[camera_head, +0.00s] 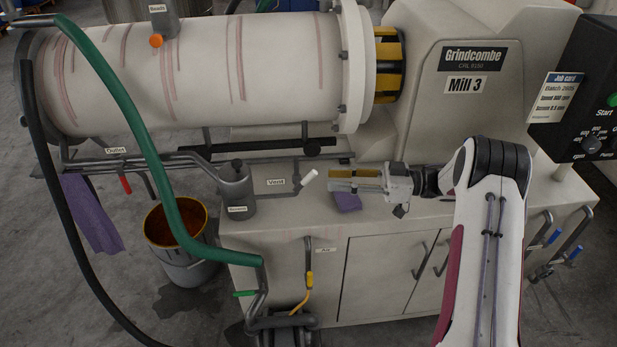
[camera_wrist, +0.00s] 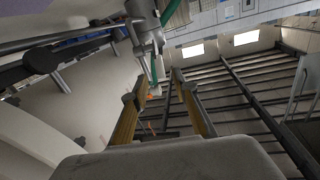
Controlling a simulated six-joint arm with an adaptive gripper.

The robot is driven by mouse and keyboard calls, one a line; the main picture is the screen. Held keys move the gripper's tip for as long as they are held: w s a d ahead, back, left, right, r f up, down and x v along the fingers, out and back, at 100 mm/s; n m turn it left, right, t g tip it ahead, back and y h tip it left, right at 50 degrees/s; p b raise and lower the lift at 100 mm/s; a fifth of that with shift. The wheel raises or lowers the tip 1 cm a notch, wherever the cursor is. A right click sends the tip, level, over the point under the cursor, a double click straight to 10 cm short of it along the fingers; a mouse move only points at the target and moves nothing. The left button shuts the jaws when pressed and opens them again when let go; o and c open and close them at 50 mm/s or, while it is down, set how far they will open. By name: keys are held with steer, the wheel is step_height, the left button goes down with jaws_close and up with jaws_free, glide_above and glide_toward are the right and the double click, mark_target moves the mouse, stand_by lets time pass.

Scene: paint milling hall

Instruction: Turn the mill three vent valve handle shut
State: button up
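The vent valve handle (camera_head: 309,178) is a short white lever by the "Vent" label (camera_head: 276,182) on the front of Mill 3. It tilts up to the right from the end of a thin pipe. My gripper (camera_head: 331,180) lies level just right of the handle, its yellow-striped fingers pointing left towards it. A small gap shows between fingertips and handle in the head view. In the wrist view my gripper (camera_wrist: 155,88) has its two fingers spread apart with nothing clearly held. A small pale piece shows between the tips there; I cannot tell whether it is the handle.
A grey pot (camera_head: 236,188) stands left of the handle, with pipes behind. The white mill drum (camera_head: 200,75) is above. A purple cloth (camera_head: 347,202) lies under my gripper. A green hose (camera_head: 150,150) and a stained bucket (camera_head: 178,235) are further left.

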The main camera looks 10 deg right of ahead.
mark_target(309, 178)
steer(key=shift+a, duration=0.1)
steer(key=shift+w+a, duration=0.2)
steer(key=shift+a, duration=1.05)
steer(key=shift+w+a, duration=0.25)
steer(key=shift+a, duration=1)
steer(key=shift+w+a, duration=0.2)
steer(key=shift+a, duration=1.05)
jaws_close()
